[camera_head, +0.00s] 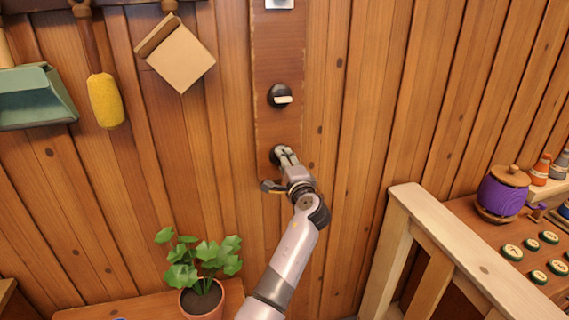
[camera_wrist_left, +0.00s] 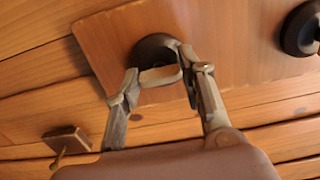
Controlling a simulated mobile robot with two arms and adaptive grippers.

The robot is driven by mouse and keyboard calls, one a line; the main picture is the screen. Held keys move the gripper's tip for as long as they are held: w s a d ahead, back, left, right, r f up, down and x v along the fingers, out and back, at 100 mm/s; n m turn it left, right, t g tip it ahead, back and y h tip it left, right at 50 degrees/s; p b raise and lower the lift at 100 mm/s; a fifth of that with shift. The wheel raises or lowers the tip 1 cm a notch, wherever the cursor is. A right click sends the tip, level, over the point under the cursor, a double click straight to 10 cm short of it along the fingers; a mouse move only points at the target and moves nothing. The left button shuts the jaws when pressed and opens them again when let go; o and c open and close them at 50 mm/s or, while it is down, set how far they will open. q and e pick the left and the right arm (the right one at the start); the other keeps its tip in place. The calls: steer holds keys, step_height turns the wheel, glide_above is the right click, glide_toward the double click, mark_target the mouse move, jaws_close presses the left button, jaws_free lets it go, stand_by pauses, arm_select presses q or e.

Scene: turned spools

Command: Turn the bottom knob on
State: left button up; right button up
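The bottom knob (camera_head: 275,153) is a dark round knob low on a vertical wooden panel (camera_head: 278,125) on the wall. In the left wrist view the bottom knob (camera_wrist_left: 153,48) shows its pale bar handle (camera_wrist_left: 160,76), which lies roughly along the panel's length. My left gripper (camera_head: 285,156) is at the knob. In the left wrist view its fingers (camera_wrist_left: 160,72) stand at both ends of the bar and appear to touch it. In the head view the gripper hides part of the knob. My right gripper is not in view.
Another dark knob (camera_head: 280,96) with a pale horizontal handle sits above on the panel. A potted plant (camera_head: 202,297) stands below left. A wooden rail (camera_head: 450,245) and a purple pot (camera_head: 502,193) are at right. A small peg plate (camera_wrist_left: 67,140) is near the panel.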

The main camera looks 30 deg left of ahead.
arm_select(q)
steer(key=o, duration=0.4)
steer(key=shift+o, duration=0.2)
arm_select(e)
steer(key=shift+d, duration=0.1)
arm_select(q)
steer(key=v, duration=1.2)
